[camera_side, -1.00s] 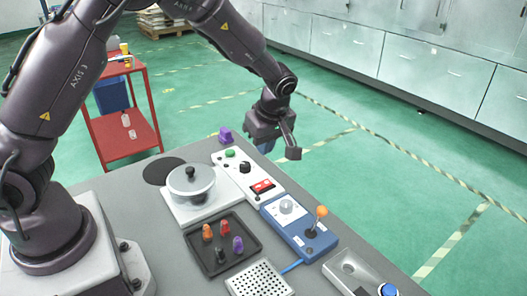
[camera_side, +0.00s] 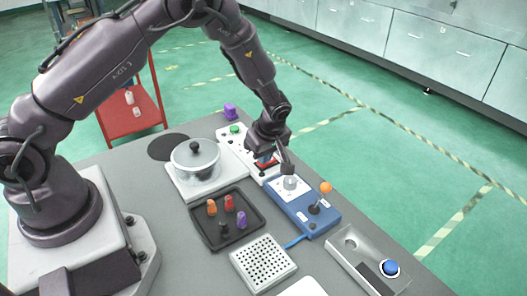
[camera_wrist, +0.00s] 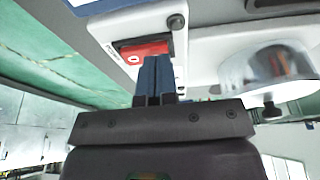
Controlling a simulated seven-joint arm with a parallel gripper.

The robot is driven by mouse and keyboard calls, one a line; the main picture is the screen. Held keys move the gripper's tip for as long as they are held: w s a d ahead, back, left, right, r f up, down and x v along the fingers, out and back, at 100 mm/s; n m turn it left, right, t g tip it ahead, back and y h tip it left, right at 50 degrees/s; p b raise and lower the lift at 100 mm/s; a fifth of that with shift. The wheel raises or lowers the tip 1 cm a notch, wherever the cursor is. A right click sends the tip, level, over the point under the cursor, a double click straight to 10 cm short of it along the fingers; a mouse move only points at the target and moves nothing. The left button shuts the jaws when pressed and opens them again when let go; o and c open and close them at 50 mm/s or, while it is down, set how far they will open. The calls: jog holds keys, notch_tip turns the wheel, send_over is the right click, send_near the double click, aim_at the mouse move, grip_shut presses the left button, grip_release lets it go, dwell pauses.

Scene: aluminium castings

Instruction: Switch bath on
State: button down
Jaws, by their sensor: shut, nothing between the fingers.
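The white control panel (camera_side: 225,140) has a green button (camera_side: 234,128) and a red rocker switch (camera_wrist: 145,50). My gripper (camera_side: 266,158) is shut and empty, pointing down over the panel's red switch. In the wrist view its blue fingers (camera_wrist: 154,62) reach the switch's near edge and cover part of it. I cannot tell whether they touch it.
A blue box (camera_side: 300,208) with a silver dial and an orange-topped lever (camera_side: 325,187) stands close beside the panel. A black tray (camera_side: 205,236) holds several small coloured pieces. A perforated white block (camera_side: 263,262) and a blue-button box (camera_side: 370,262) are in front.

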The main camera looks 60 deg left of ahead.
jog(key=shift+s+f, duration=0.15)
jog(key=shift+f, duration=0.25)
jog(key=shift+w+r, duration=0.35)
jog(key=shift+w, duration=0.5)
jog(key=w+a+v, duration=0.1)
jog(key=v, duration=1.2)
jog(key=shift+w+r, duration=0.4)
jog(key=shift+r, duration=0.15)
